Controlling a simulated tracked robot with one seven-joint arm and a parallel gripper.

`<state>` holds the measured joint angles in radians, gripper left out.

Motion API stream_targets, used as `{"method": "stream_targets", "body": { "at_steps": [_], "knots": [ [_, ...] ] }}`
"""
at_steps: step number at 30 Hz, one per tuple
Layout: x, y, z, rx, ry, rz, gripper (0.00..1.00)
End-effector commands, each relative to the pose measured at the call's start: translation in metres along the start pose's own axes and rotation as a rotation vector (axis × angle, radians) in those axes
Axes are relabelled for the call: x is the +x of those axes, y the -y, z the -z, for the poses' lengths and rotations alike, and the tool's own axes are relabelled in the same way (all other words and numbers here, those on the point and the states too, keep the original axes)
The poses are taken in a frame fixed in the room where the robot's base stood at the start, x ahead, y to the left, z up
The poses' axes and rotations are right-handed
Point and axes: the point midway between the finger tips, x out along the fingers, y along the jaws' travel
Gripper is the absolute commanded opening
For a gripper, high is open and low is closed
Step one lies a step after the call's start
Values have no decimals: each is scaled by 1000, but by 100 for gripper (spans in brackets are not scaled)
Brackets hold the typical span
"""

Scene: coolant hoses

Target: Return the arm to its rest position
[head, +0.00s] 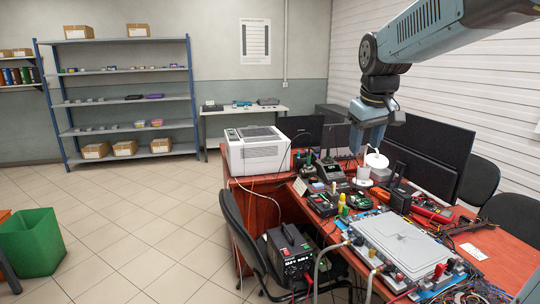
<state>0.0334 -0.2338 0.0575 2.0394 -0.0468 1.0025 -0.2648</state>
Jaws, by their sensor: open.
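My gripper (369,145) hangs from my raised blue-grey arm (425,28) in the upper right of the head view. It points down above the far part of the red desk, with its jaws apart and nothing seen between them. A grey flat plate (407,246) lies on the near part of the desk, well below and nearer than the gripper. Pale hoses (320,262) run up to fittings along the plate's left side. Their lower ends are out of view or hidden.
A white printer-like box (257,150) stands left of the gripper. Dark monitors (432,158) stand behind and right of it. Small tools and devices crowd the desk (508,253). A black chair (238,230) stands at its left. The tiled floor (140,225) further left is mostly clear.

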Motion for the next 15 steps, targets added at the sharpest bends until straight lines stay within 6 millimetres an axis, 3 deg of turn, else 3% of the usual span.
{"method": "stream_targets", "body": {
  "at_steps": [7,15],
  "knots": [
    [-18,20,-72,107,-57,-5,51],
    [-18,43,-147,225,-117,3,51]
  ]
}}
